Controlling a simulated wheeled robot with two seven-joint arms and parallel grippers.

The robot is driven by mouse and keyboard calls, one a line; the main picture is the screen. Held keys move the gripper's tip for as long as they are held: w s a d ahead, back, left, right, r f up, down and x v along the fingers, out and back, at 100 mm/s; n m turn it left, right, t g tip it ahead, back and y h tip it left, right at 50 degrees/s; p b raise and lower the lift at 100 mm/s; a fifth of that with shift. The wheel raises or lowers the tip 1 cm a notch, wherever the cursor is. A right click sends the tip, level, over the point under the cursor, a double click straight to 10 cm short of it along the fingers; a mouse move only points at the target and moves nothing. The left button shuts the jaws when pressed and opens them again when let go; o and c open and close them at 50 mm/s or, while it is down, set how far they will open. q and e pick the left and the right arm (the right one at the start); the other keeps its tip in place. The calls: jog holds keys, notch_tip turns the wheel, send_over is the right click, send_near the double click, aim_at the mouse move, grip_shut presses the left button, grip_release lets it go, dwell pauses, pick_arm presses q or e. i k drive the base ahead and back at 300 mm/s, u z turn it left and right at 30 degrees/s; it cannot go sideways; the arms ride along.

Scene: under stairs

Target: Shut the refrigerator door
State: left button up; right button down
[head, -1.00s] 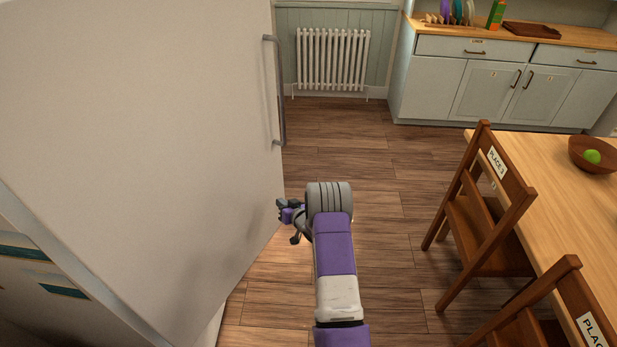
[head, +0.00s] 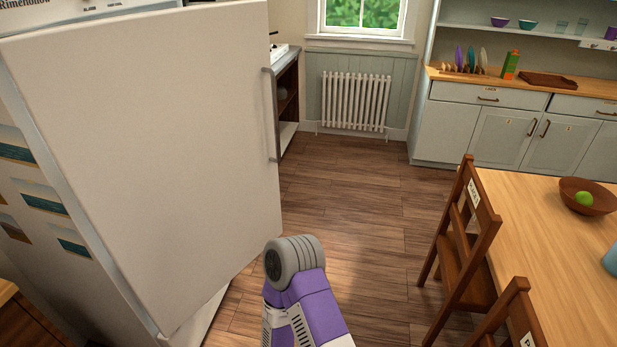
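The white refrigerator (head: 100,262) fills the left side, with its door (head: 170,150) facing me. The long grey vertical handle (head: 272,115) is near the door's right edge. A control strip (head: 120,8) shows above the door. A white base strip (head: 203,318) shows below it, and I cannot tell from here how wide any gap behind the door is. One of my purple and grey arms comes up from the bottom centre, its rounded joint just right of the door's lower right corner. Neither gripper's fingers can be seen.
Wooden chairs (head: 466,240) and a table (head: 540,240) with a brown bowl (head: 590,196) stand on the right. A radiator (head: 355,100) and cabinets (head: 505,135) line the back. The wooden floor (head: 360,200) between refrigerator and chairs is clear.

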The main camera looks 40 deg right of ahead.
aim_at(161, 126)
jog(key=u, duration=0.7)
jog(key=k, duration=0.2)
jog(key=z, duration=1.75)
jog(key=i, duration=1.4)
jog(key=u, duration=0.85)
